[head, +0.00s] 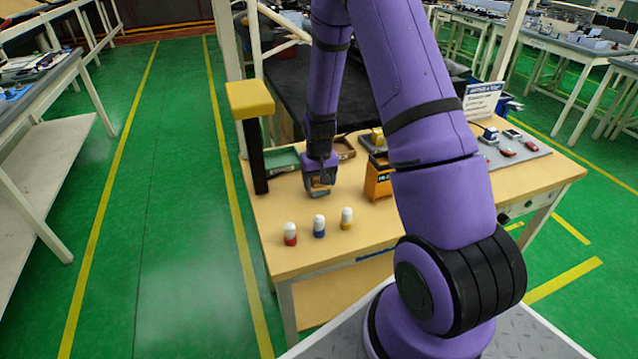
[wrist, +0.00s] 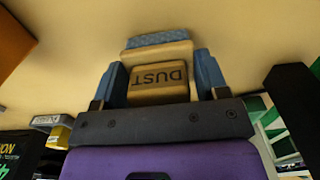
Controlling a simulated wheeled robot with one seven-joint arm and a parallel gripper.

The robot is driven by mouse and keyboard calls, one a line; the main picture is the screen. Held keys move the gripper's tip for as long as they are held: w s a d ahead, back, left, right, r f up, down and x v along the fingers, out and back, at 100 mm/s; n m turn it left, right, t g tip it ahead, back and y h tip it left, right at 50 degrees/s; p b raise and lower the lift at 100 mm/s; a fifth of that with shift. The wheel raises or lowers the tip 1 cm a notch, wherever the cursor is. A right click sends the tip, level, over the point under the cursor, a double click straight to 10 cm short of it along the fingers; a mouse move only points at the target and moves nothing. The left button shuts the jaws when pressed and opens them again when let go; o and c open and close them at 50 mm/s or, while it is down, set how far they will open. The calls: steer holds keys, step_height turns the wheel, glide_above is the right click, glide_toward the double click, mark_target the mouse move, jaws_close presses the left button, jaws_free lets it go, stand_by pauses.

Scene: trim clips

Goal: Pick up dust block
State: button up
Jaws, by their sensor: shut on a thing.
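The dust block (wrist: 160,85) is tan with a darker face marked "DUST", upside down in the wrist view, and has a blue textured layer at its far side. My gripper (wrist: 161,80) is shut on it, with one blue finger against each side. In the head view my gripper (head: 319,186) points down over the left part of the wooden table (head: 275,235), with the block mostly hidden between the fingers. I cannot tell whether the block touches the table top.
Red (head: 290,235), blue (head: 319,227) and yellow (head: 346,219) white-topped bottles stand in front of my gripper. An orange box (head: 379,178) stands to its right. A green tray (head: 284,160) lies behind, and a black post with a yellow top (head: 250,98) stands left.

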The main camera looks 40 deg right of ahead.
step_height(320, 180, up, 10)
steer(key=shift+f, duration=0.1)
stand_by(0.4)
steer(key=shift+o, duration=1.2)
steer(key=shift+c, duration=0.5)
